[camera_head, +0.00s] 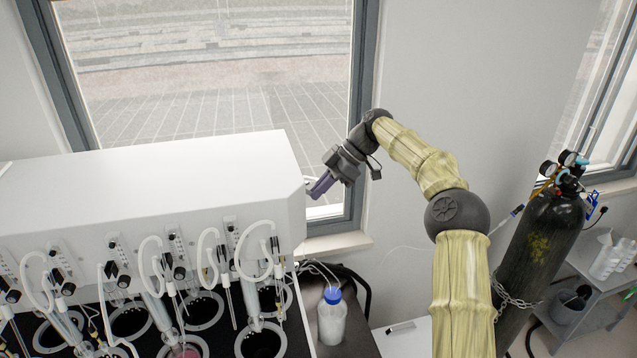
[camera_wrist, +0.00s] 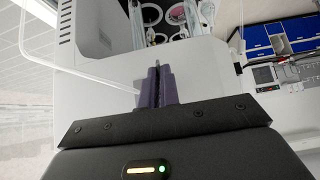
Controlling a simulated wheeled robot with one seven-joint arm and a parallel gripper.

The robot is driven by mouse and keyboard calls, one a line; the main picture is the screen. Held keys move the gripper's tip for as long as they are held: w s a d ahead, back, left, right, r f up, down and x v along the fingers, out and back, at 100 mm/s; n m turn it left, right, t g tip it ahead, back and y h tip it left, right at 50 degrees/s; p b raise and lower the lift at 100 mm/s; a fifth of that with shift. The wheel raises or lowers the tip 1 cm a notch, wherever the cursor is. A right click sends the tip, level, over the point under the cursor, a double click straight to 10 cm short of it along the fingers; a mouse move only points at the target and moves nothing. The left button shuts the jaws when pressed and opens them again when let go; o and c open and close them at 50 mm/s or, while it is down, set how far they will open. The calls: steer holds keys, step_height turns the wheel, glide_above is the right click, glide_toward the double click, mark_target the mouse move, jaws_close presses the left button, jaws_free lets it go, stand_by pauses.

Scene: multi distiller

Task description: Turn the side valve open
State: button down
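The multi distiller is a long white housing (camera_head: 160,185) at the left in the head view. Its white side panel (camera_wrist: 95,88) also shows in the wrist view. My gripper (camera_head: 318,190) is at the right end of this housing, with its purple fingers pointing at the side face. In the wrist view my gripper's fingers (camera_wrist: 157,80) are close together, with only a thin dark line between them. I cannot make out the side valve clearly; the fingers cover the area at their tips. Whether they touch the valve cannot be told.
A white bottle with a blue cap (camera_head: 332,318) stands below my gripper, beside the distiller. A window (camera_head: 215,80) is behind. A dark gas cylinder (camera_head: 540,250) with gauges stands at the right. A thin white tube (camera_wrist: 85,62) crosses the wrist view's left side.

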step_height(320, 180, up, 2)
steer(key=h+p, duration=0.3)
steer(key=shift+a+t+h, duration=0.1)
steer(key=shift+t+h, duration=0.2)
steer(key=shift+t, duration=0.1)
steer(key=h, duration=0.3)
steer(key=r+h+p, duration=0.1)
steer(key=shift+s+a+t+h, duration=0.1)
steer(key=shift+a+t+h, duration=0.2)
steer(key=shift+t, duration=0.1)
steer(key=c, duration=1.6)
jaws_free()
steer(key=shift+f, duration=0.1)
steer(key=shift+c, duration=0.2)
step_height(320, 180, up, 8)
steer(key=shift+f, duration=0.25)
